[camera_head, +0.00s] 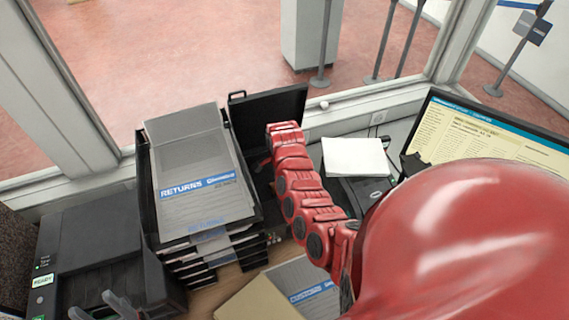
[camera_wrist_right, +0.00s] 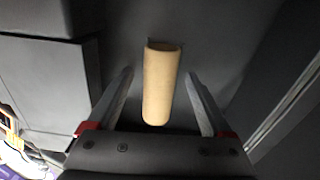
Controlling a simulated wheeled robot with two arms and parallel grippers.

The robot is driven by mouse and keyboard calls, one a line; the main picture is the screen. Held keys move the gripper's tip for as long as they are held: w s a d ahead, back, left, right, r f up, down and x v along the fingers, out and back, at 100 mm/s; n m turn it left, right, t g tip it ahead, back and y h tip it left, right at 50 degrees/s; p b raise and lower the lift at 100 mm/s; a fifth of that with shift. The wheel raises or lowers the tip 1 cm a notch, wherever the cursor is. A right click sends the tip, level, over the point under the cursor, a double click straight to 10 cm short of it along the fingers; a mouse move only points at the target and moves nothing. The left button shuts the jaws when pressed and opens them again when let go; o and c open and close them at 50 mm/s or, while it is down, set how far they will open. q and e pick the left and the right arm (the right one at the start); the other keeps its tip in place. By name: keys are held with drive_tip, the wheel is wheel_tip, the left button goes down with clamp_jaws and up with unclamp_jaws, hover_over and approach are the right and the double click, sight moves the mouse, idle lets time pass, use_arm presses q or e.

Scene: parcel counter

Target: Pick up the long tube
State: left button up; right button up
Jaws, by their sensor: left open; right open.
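The long tube (camera_wrist_right: 161,90) is a plain tan cylinder in the right wrist view, lying against a dark grey surface. It lies between the two fingers of my right gripper (camera_wrist_right: 160,75), which are apart with a gap on each side of the tube. The tube's near end reaches close to the gripper body. The tube does not show in the head view, where my red right arm covers the right side. My left gripper (camera_head: 100,308) shows its grey fingers, apart, at the bottom left edge of the head view, with nothing seen between them.
A black stacked tray (camera_head: 152,215) holds grey returns mailers (camera_head: 200,190). A black printer (camera_head: 95,240) stands left of it. A label printer (camera_head: 362,190) with white paper (camera_head: 355,157) and a monitor (camera_head: 485,130) stand at the right. A window ledge runs behind.

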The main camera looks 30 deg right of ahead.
clamp_jaws()
idle(0.3)
